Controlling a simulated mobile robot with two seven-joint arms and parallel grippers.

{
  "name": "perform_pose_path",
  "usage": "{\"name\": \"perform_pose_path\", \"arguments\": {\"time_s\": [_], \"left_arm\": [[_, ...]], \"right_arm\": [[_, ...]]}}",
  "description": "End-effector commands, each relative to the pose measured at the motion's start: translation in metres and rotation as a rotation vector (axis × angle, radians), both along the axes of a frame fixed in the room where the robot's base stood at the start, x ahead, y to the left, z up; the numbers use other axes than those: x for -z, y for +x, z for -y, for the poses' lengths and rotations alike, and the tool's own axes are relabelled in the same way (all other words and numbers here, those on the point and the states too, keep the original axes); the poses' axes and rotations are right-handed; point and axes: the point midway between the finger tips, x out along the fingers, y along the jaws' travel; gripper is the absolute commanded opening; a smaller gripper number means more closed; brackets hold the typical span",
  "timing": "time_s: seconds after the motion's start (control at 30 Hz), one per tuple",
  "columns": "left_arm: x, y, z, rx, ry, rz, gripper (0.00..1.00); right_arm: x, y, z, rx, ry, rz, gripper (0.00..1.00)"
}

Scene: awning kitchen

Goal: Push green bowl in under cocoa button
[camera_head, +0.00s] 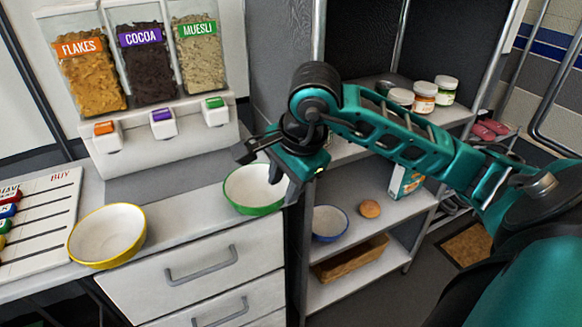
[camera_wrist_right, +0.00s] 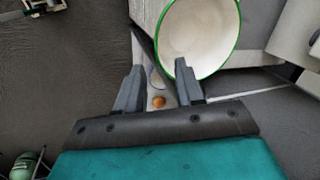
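The green-rimmed white bowl (camera_head: 253,188) sits upright at the right end of the counter, right of the dispenser. The cocoa button (camera_head: 162,116) is purple and sits below the COCOA container (camera_head: 150,62), between the other two buttons. My right gripper (camera_head: 265,172) is over the bowl's far right side and partly hides it. In the right wrist view its two fingers (camera_wrist_right: 160,68) are apart with nothing held between them. The bowl's rim (camera_wrist_right: 203,76) is close by the tip of the right-hand finger there; contact cannot be told.
The orange button (camera_head: 104,128) and green button (camera_head: 215,103) flank the cocoa one. Counter below the dispenser is clear. A shelf (camera_head: 345,225) with jars and a blue bowl (camera_head: 329,223) stands right.

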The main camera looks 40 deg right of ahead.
Motion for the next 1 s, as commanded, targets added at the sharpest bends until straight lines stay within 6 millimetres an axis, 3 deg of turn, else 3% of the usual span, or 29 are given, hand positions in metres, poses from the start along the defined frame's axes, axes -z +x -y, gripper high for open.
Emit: {"name": "perform_pose_path", "arguments": {"time_s": [0.1, 0.3, 0.77, 1.0], "left_arm": [[0.001, 0.001, 0.003, 0.005, -0.005, 0.001, 1.0], [-0.002, 0.006, 0.005, 0.008, -0.009, 0.018, 1.0], [0.001, 0.005, 0.005, 0.007, -0.009, 0.014, 1.0], [0.003, 0.002, 0.005, 0.007, -0.009, 0.007, 1.0]], "right_arm": [[0.025, 0.006, -0.001, 0.0, 0.003, -0.005, 0.37], [0.049, 0.015, -0.001, 0.0, 0.001, -0.003, 0.37], [0.058, 0.018, -0.001, -0.001, 0.0, 0.0, 0.37], [0.058, 0.018, -0.001, -0.001, 0.0, 0.0, 0.16]]}}
